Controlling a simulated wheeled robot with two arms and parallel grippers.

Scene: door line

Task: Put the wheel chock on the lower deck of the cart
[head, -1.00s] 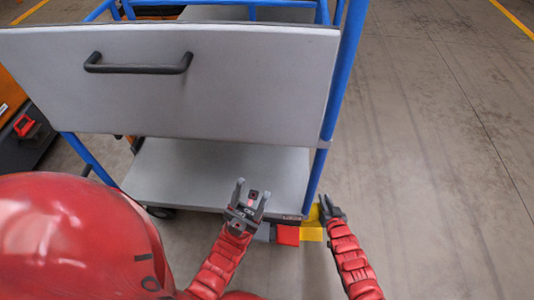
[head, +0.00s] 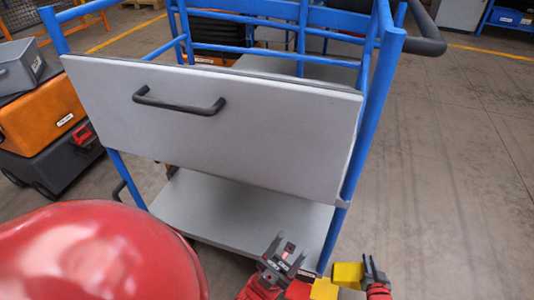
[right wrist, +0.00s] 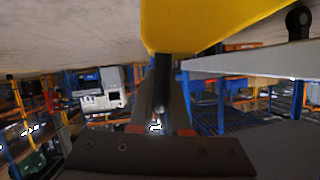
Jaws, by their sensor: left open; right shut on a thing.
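The wheel chock (head: 347,274) is a yellow block at the bottom edge of the head view, just right of the cart's front right post. It also fills the top of the right wrist view (right wrist: 205,25). My right gripper (head: 371,268) is shut on it. My left gripper (head: 289,252) is open and empty in front of the lower deck's near edge. The cart's lower deck (head: 240,212) is a bare grey shelf, partly hidden under the grey front panel (head: 215,125) and behind my own red body.
The front panel with its black handle (head: 180,104) overhangs the deck. Blue posts (head: 345,195) bound the cart. Orange and dark cases (head: 50,115) stand at the left. The floor (head: 450,180) to the right is clear.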

